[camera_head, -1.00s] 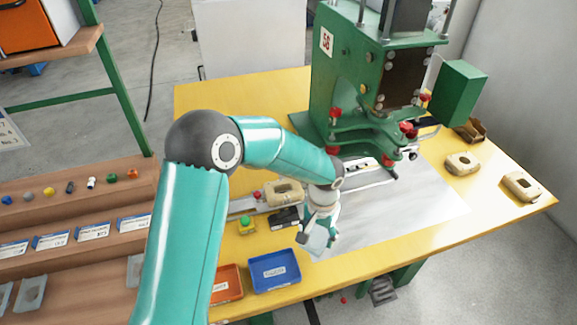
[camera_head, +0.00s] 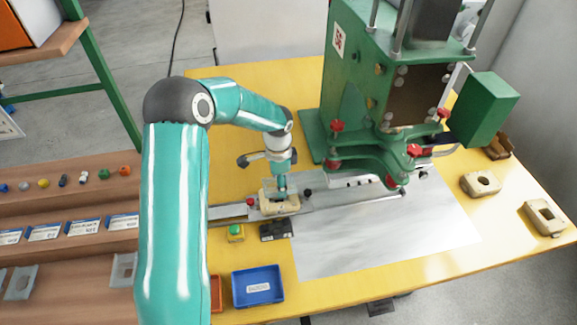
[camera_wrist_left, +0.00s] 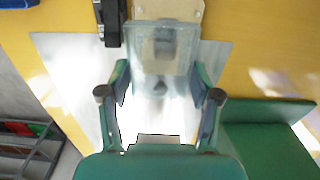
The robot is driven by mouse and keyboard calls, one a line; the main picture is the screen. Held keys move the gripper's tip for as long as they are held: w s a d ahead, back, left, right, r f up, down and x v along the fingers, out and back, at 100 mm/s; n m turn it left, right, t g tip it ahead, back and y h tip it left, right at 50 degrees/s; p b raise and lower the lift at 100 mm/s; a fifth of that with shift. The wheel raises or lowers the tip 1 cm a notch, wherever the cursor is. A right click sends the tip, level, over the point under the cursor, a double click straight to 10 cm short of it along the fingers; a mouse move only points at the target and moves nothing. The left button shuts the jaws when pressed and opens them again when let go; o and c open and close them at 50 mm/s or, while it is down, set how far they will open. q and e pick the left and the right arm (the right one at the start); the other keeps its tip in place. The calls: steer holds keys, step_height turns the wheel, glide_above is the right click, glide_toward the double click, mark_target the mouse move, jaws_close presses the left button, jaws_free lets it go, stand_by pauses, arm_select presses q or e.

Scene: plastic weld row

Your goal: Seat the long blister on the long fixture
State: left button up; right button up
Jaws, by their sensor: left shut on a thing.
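A beige fixture (camera_head: 291,206) sits on the metal slide rail in front of the green press. My left gripper (camera_head: 279,184) points down right over this fixture. In the left wrist view the left gripper (camera_wrist_left: 160,98) is shut on a clear plastic blister (camera_wrist_left: 165,58), with a finger on each side. The blister's far end overlaps the pale fixture (camera_wrist_left: 185,8) in that view. In the head view the gripper hides most of the blister, and I cannot tell whether it touches the fixture. My right gripper is not in view.
The green press (camera_head: 350,110) stands behind the rail. Two beige fixtures (camera_head: 480,183) (camera_head: 545,216) lie at the right of the yellow table. A blue tray (camera_head: 258,286), a black block (camera_head: 274,231) and a green button (camera_head: 236,231) are near the front. Clear blisters (camera_head: 124,268) lie on the left shelf.

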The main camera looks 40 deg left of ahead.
arm_select(q)
steer(key=shift+w+a, duration=0.2)
steer(key=shift+a, duration=0.2)
steer(key=shift+w+f, duration=0.15)
steer(key=shift+f, duration=0.05)
steer(key=shift+f+b, duration=0.7)
steer(key=shift+f, duration=0.05)
steer(key=shift+f+b, duration=0.55)
steer(key=shift+f, duration=0.15)
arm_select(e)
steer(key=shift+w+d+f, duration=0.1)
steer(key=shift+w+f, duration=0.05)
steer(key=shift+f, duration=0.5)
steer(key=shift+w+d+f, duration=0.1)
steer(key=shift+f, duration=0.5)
arm_select(q)
steer(key=shift+s, duration=0.2)
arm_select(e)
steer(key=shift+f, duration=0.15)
arm_select(q)
steer(key=shift+f+b, duration=1.3)
steer(key=shift+f, duration=0.05)
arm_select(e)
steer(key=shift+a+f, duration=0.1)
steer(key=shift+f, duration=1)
